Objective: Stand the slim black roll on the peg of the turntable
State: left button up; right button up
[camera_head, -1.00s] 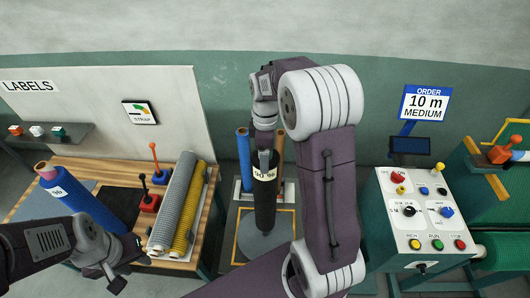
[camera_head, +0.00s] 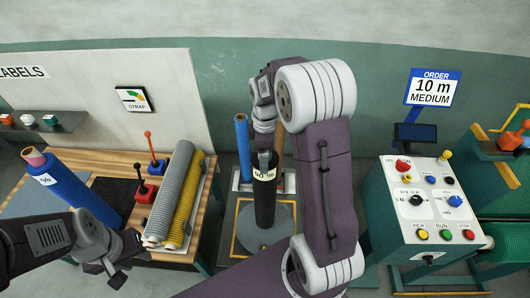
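The slim black roll (camera_head: 265,205) is upright, with a white label near its top. It is over the grey disc of the turntable (camera_head: 285,236). The peg is hidden, and I cannot tell whether the roll's lower end touches the disc. My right gripper (camera_head: 264,160) points down at the roll's top end and appears shut on it; the fingertips are partly hidden. My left gripper (camera_head: 112,272) is empty at the lower left, near the front edge of the wooden table, with its fingers apart.
The wooden table (camera_head: 210,183) carries a blue roll (camera_head: 75,190), a grey roll (camera_head: 168,195), a yellow roll (camera_head: 188,200) and red-based tools. Another slim blue roll (camera_head: 242,145) stands behind the turntable. A control box (camera_head: 425,215) stands right, below an order sign (camera_head: 432,88).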

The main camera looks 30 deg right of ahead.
jog(key=shift+f+b, duration=1.25)
jog(key=shift+f, duration=1)
jog(key=o, duration=1.9)
jog(key=shift+o, duration=0.8)
jog(key=shift+s, duration=0.1)
notch_tip(320, 180, up, 9)
jog(key=b, duration=0.1)
jog(key=shift+b, duration=0.3)
